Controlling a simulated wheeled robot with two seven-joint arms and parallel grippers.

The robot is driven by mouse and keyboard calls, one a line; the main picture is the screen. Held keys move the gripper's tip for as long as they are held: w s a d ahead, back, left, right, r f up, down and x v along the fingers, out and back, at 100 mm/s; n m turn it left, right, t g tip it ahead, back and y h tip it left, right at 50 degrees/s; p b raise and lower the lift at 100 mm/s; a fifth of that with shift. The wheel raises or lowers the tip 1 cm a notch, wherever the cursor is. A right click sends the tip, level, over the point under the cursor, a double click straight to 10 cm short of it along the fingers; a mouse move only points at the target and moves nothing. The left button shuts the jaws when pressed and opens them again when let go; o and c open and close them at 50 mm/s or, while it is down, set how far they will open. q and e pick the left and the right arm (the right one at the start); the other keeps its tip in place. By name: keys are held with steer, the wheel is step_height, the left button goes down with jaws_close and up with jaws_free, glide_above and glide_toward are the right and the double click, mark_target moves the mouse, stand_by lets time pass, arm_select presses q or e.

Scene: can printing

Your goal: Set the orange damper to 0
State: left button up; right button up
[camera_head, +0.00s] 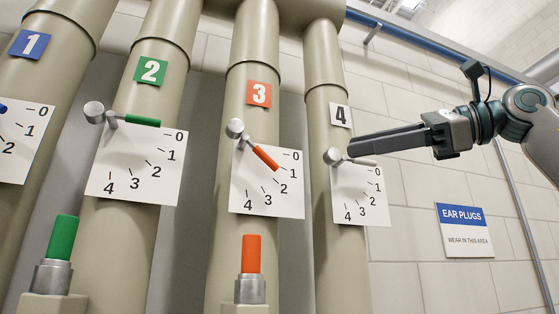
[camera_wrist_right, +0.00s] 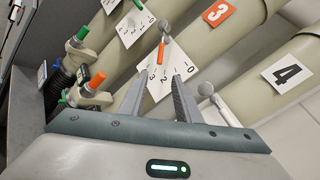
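The orange damper handle (camera_head: 265,157) is on pipe 3, on a grey pivot at the upper left of its white scale plate (camera_head: 240,192). It slants down and right, its tip near the 1 and 2 marks and below the 0. In the right wrist view the orange handle (camera_wrist_right: 161,54) lies beyond the fingers. My right gripper (camera_head: 350,147) is right of it, its fingers in front of pipe 4's damper in the picture. The right wrist view shows the two fingers (camera_wrist_right: 160,92) apart with nothing between them. My left gripper is out of view.
A green damper handle (camera_head: 142,121) is on pipe 2, near its 0. Pipe 4's grey damper (camera_head: 333,156) is close to my right fingers in view. An orange-topped fitting (camera_head: 251,254) and a green-topped one (camera_head: 63,237) stand below. An ear plugs sign (camera_head: 465,230) hangs right.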

steer(key=p, duration=0.2)
glide_toward(253, 150)
steer(key=w+d+f, duration=0.1)
steer(key=d+f, duration=0.1)
steer(key=d, duration=0.1)
steer(key=p+x, duration=0.1)
steer(key=x, duration=0.7)
steer(key=shift+w+d, duration=0.15)
steer(key=shift+w, duration=0.05)
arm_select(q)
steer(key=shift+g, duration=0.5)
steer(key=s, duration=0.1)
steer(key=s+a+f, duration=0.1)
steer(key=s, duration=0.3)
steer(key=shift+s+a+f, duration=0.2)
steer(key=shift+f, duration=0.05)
arm_select(e)
jaws_close()
